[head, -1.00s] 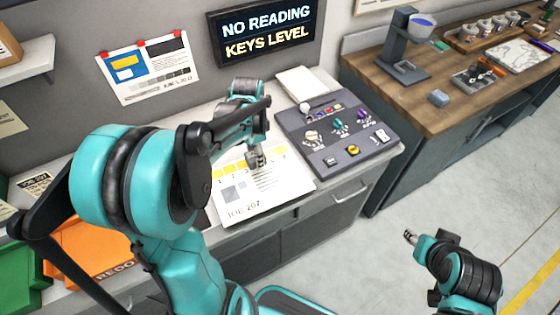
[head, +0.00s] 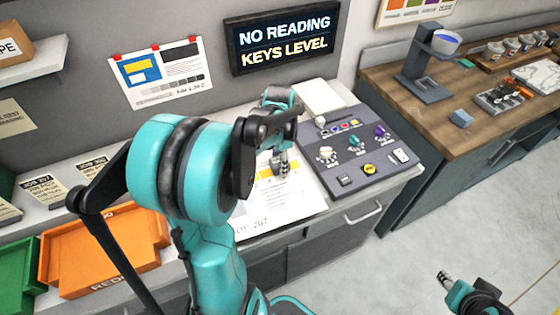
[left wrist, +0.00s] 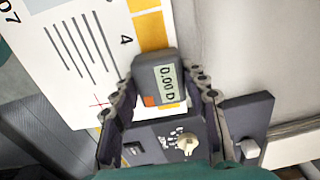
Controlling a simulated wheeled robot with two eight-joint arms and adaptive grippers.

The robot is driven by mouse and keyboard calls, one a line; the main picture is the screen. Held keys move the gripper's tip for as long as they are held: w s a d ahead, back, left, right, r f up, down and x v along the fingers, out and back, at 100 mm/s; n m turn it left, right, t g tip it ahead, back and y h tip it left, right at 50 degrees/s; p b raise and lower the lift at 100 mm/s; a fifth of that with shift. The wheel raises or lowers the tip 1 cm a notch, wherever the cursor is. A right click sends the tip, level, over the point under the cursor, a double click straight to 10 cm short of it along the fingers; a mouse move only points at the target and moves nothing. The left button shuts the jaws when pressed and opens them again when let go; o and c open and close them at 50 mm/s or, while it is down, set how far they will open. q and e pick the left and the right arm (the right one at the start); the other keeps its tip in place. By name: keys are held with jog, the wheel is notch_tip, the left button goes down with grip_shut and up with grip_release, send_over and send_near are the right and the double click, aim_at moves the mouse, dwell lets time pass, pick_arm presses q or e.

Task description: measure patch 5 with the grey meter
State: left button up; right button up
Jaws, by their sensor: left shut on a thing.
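My left gripper (head: 284,170) is shut on the grey meter (left wrist: 158,80), whose display reads 0.00 D in the left wrist view. In the head view the gripper is over the right part of the white printed sheet (head: 300,203), near its row of yellow patches. In the left wrist view the printed 4 and its yellow patch (left wrist: 153,32) show just beyond the meter. I see no number 5; the meter and gripper cover that part. I cannot tell whether the meter touches the sheet. My right gripper (head: 445,278) is low at the right, away from the counter; its jaws are too small to judge.
A dark control console (head: 375,178) with knobs and buttons lies just right of the sheet. The wall sign (head: 285,38) reads NO READING, KEYS LEVEL. An orange tray (head: 90,285) and a green tray (head: 15,262) stand at the left. A wooden bench (head: 400,95) is at the right.

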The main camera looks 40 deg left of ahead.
pick_arm(q)
jog(key=shift+f, duration=0.3)
dwell(0.5)
jog(key=shift+r, duration=0.15)
dwell(0.5)
jog(key=shift+r+p, duration=1.05)
jog(key=shift+r, duration=0.4)
